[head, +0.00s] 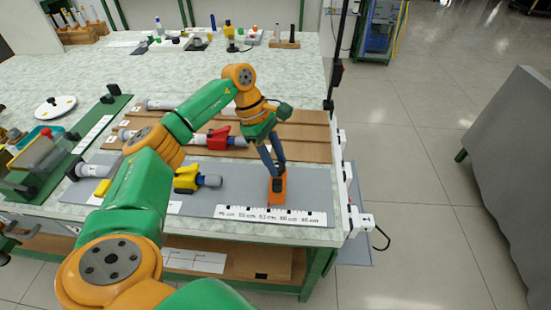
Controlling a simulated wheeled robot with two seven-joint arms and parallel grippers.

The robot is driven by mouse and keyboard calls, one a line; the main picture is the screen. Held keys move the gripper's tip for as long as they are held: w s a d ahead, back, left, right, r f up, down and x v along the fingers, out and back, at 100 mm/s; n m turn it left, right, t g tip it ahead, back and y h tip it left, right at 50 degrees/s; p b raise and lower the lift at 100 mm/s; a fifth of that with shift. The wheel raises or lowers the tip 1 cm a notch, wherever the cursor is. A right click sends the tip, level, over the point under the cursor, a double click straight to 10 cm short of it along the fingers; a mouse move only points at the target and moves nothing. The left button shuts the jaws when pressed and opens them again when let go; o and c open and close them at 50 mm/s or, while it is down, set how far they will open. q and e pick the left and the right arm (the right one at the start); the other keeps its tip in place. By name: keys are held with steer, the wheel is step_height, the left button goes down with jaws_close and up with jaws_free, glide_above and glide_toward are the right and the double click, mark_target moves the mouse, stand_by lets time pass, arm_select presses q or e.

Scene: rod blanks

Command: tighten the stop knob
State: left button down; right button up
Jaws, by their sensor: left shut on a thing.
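The orange stop (278,190) stands on the grey board at the back edge of a white ruler strip (270,215) with cm marks. My left gripper (277,172) reaches down from above, its two dark fingers at the top of the stop. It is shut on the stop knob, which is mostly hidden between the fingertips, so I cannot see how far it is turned. My right gripper does not show.
A yellow clamp (187,178) and a red clamp (219,138) hold grey rods left of the stop. A green-based device (40,165) stands at the left. Wooden racks and small items line the back. The table's right edge (345,185) is close to the stop.

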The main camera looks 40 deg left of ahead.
arm_select(q)
steer(key=shift+c, duration=2.2)
jaws_free()
steer(key=shift+f, duration=0.1)
